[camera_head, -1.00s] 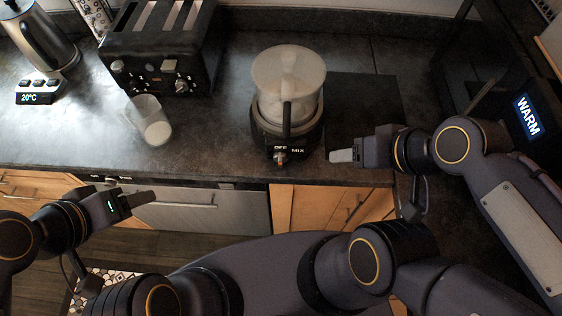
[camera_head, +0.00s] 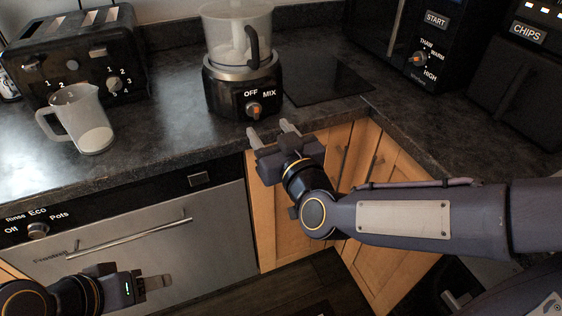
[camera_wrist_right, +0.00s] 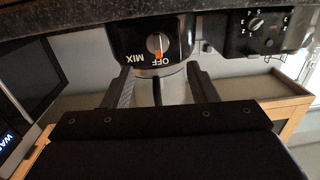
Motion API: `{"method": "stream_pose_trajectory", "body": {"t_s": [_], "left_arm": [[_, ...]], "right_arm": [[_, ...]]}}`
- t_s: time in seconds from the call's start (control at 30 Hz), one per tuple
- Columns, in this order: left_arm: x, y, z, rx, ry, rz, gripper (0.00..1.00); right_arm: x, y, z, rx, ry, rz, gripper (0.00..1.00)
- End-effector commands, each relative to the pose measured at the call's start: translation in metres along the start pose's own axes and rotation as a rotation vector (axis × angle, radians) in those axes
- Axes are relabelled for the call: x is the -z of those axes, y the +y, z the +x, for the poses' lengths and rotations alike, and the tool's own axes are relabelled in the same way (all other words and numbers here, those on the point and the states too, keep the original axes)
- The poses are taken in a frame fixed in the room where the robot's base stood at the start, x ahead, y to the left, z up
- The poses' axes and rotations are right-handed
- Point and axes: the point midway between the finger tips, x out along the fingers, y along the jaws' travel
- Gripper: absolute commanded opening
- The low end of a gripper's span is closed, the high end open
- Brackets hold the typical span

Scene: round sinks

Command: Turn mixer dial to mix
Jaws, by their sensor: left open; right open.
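The mixer (camera_head: 238,62) stands near the counter's front edge, with a clear bowl on a black base. Its orange dial (camera_head: 254,110) is on the front face below the words OFF and MIX, and its pointer looks to be at or near OFF. My right gripper (camera_head: 271,134) is open and empty, in front of the counter edge just below the dial. In the right wrist view, the dial (camera_wrist_right: 157,44) appears upside down beyond the two spread fingers (camera_wrist_right: 160,85), apart from them. My left gripper (camera_head: 160,283) is open and empty at lower left, in front of the dishwasher.
A clear measuring jug (camera_head: 84,122) and a black toaster (camera_head: 75,58) stand left of the mixer. A black board (camera_head: 326,84) lies to its right, and a microwave (camera_head: 432,45) stands beyond. The counter edge (camera_head: 180,160) is close to my right gripper.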

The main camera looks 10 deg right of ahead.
Motion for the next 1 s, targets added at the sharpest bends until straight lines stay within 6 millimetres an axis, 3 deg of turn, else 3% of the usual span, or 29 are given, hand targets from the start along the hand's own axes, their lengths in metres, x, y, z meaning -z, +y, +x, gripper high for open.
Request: {"method": "stream_pose_trajectory", "body": {"t_s": [0.03, 0.17, 0.6, 1.0], "left_arm": [[-0.003, -0.003, 0.007, 0.000, 0.001, 0.000, 0.55], [-0.003, -0.003, 0.007, 0.000, 0.001, 0.000, 0.55], [-0.004, -0.004, 0.008, 0.000, 0.001, 0.000, 0.55], [-0.004, -0.004, 0.008, 0.000, 0.001, 0.000, 0.55]], "right_arm": [[-0.008, -0.004, 0.003, -0.006, 0.013, -0.009, 0.53], [-0.006, -0.005, 0.011, -0.017, 0.028, -0.019, 0.53], [-0.003, -0.003, 0.073, -0.018, 0.028, -0.017, 0.53], [-0.002, -0.003, 0.081, -0.017, 0.029, -0.017, 0.52]]}}
